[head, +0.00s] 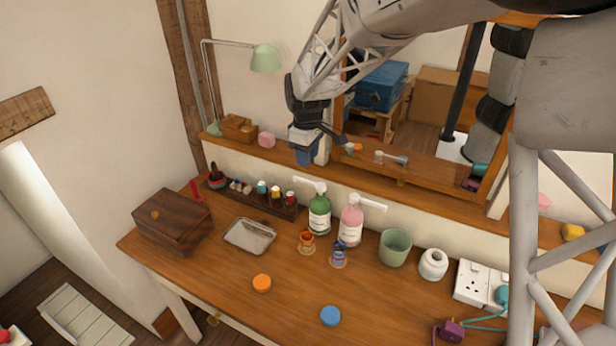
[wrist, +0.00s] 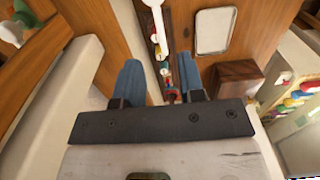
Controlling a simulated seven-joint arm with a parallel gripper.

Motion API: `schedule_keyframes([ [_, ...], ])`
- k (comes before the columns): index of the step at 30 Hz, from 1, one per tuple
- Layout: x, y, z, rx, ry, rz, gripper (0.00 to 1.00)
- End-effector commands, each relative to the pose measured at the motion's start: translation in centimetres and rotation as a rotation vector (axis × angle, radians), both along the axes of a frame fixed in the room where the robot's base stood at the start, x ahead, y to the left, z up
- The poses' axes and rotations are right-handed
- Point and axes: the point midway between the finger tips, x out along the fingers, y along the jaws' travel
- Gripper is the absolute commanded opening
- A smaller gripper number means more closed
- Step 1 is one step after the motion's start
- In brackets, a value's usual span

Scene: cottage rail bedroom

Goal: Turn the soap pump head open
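A green soap bottle (head: 319,216) with a white pump head (head: 312,186) stands upright near the wall; its spout points left. Beside it stands a pink soap bottle (head: 351,224) with a white pump head (head: 368,203), spout pointing right. Which one the task means is not shown. My gripper (head: 304,152) is above and behind the green bottle, near the wall ledge, apart from both pumps. In the wrist view its blue fingers (wrist: 163,80) are spread, with nothing held. A white pump spout (wrist: 155,15) shows at the top edge there.
A rack of small bottles (head: 262,200), a metal tray (head: 250,235) and a wooden box (head: 172,220) lie left. A green cup (head: 395,247), white jar (head: 433,264) and sockets (head: 480,285) are right. The desk front is mostly clear around orange (head: 262,283) and blue (head: 330,316) discs.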

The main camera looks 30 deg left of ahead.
Motion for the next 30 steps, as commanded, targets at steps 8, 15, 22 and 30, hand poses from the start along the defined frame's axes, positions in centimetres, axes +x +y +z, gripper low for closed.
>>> schedule_keyframes([
  [8, 0.0, 0.0, -1.3, -0.001, 0.001, -0.001, 0.36],
  [15, 0.0, 0.0, -4.0, -0.001, 0.001, -0.001, 0.36],
  [22, 0.0, 0.0, -6.5, -0.001, 0.0, -0.001, 0.36],
  [30, 0.0, 0.0, -7.7, 0.0, -0.001, -0.001, 0.36],
])
